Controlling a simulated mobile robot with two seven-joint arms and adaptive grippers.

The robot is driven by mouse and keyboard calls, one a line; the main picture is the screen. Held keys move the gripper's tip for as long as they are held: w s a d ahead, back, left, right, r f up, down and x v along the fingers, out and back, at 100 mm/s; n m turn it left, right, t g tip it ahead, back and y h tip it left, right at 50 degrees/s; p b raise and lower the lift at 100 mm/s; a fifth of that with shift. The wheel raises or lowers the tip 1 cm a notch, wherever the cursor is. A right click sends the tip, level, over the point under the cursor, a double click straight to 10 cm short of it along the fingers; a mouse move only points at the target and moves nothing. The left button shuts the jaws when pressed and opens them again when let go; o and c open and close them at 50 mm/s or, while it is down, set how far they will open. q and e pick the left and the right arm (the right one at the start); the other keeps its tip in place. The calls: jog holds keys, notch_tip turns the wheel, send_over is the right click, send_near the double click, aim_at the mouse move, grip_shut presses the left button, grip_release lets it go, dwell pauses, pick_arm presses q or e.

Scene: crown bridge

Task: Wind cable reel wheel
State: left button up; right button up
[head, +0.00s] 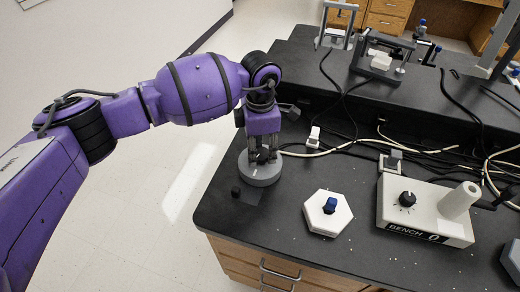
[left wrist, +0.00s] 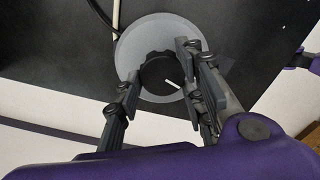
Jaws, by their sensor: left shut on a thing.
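The reel wheel is a round grey disc (head: 260,176) lying flat on the black bench top near its left edge. In the left wrist view the disc (left wrist: 140,40) has a dark scalloped knob (left wrist: 158,73) at its middle, with a short white mark pointing to the lower right. My left gripper (head: 263,154) points down over the disc from above. Its fingers (left wrist: 160,85) stand on both sides of the knob, shut on it. The fingers hide part of the knob in the head view. My right gripper does not show clearly in either view.
A white hexagonal block with a blue knob (head: 328,212) and a pale box marked BENCH (head: 427,213) stand to the right. Loose cables (head: 350,146) run behind. A raised shelf (head: 300,65) holds several devices.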

pick_arm(q)
jog(key=m, duration=0.2)
jog(key=m+b, duration=0.1)
jog(key=shift+w+a+m, duration=0.1)
jog(key=shift+w+m, duration=0.15)
jog(key=shift+m, duration=0.15)
jog(key=m+b, duration=0.2)
jog(key=m, duration=0.2)
jog(key=shift+d+r+m+b, duration=0.15)
jog(key=shift+m+b, duration=0.15)
jog(key=shift+m, duration=0.6)
jog(key=shift+d+r+m+b, duration=0.1)
jog(key=shift+m+b, duration=0.15)
jog(key=shift+m, duration=0.65)
jog(key=shift+d, duration=0.1)
jog(key=o, duration=0.9)
jog(key=shift+c, duration=0.2)
jog(key=shift+o, duration=1.1)
jog(key=shift+s+f, duration=0.1)
jog(key=shift+f, duration=0.1)
